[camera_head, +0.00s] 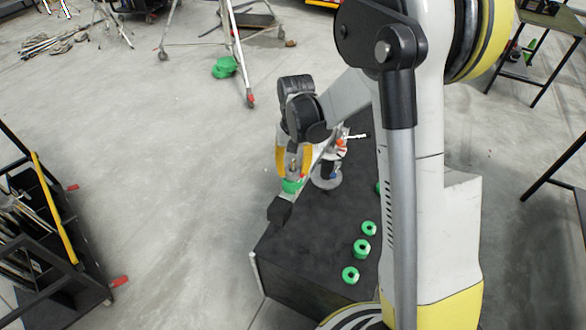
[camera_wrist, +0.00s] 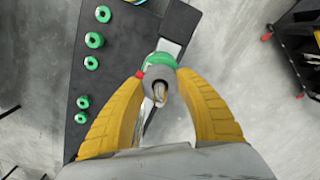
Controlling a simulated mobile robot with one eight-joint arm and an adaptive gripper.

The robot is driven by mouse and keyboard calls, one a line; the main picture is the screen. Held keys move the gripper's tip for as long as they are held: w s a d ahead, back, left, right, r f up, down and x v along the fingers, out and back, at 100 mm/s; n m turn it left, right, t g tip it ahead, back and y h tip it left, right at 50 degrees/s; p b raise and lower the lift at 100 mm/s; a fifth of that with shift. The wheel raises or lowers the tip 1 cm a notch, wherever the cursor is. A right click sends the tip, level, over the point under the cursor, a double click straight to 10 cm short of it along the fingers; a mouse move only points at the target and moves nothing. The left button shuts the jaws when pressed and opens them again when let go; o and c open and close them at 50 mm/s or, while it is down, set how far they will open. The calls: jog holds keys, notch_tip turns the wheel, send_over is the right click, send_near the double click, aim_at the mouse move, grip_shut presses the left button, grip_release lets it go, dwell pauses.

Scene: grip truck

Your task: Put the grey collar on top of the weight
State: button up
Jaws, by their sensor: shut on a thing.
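A light metal bar (camera_wrist: 173,48) runs beneath the weight.
Several green rings (camera_head: 361,248) stand on the black cart top (camera_head: 315,255). A round grey disc (camera_head: 327,179) with a red and white item is right of my gripper. A dark block (camera_head: 279,209) sits at the bar's end. A black rack (camera_head: 50,235) stands at left. Floor between is clear.

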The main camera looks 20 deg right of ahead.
jog(key=o, duration=0.8)
jog(key=shift+c, duration=0.2)
jog(key=r, duration=1.2)
jog(key=shift+w+d, duration=0.25)
jog(key=shift+w, duration=0.05)
jog(key=s+f+n+t+b, duration=0.1)
jog(key=s+f+t+b, duration=0.3)
jog(key=s+b, duration=0.4)
jog(key=s+f+n+t+b, duration=0.1)
jog(key=s+f+t+b, duration=0.2)
jog(key=s+f+b, duration=0.3)
jog(key=s+b, duration=0.3)
jog(key=s, duration=0.1)
jog(key=shift+s+a+f+t+h, duration=0.15)
jog(key=shift+f+t+h, duration=0.15)
jog(key=shift+t, duration=0.1)
